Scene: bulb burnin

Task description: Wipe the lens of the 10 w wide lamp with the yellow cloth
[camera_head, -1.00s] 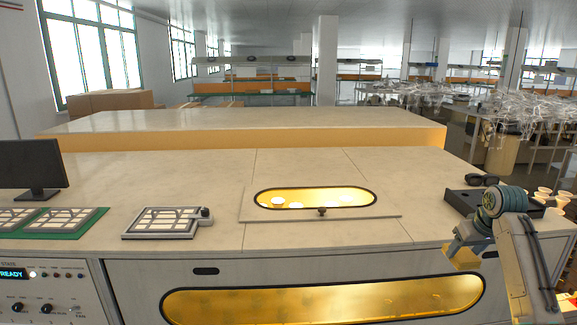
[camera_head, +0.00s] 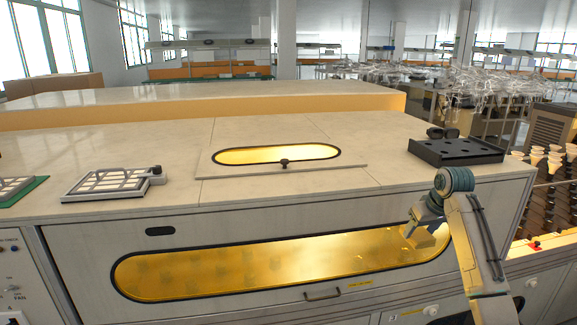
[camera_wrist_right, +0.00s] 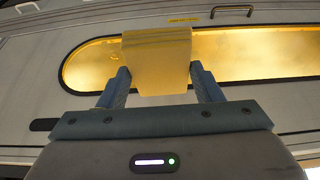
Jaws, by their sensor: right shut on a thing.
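My right gripper (camera_head: 421,226) is in front of the right part of the cabinet's lower front window. It is shut on the yellow cloth (camera_head: 428,242), which hangs from its fingers. The right wrist view shows the cloth (camera_wrist_right: 157,62) as a flat yellow piece between the two fingers (camera_wrist_right: 160,86). Lamps with white tops (camera_head: 553,155) stand in rows at the right edge; I cannot tell which is the 10 w wide lamp. My left gripper is out of view.
A black tray with holes (camera_head: 456,151) sits on the right of the pale cabinet top (camera_head: 390,135), dark goggles (camera_head: 442,132) behind it. A yellow-lit window (camera_head: 275,155) is set in the top. A framed grid panel (camera_head: 108,183) lies at left.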

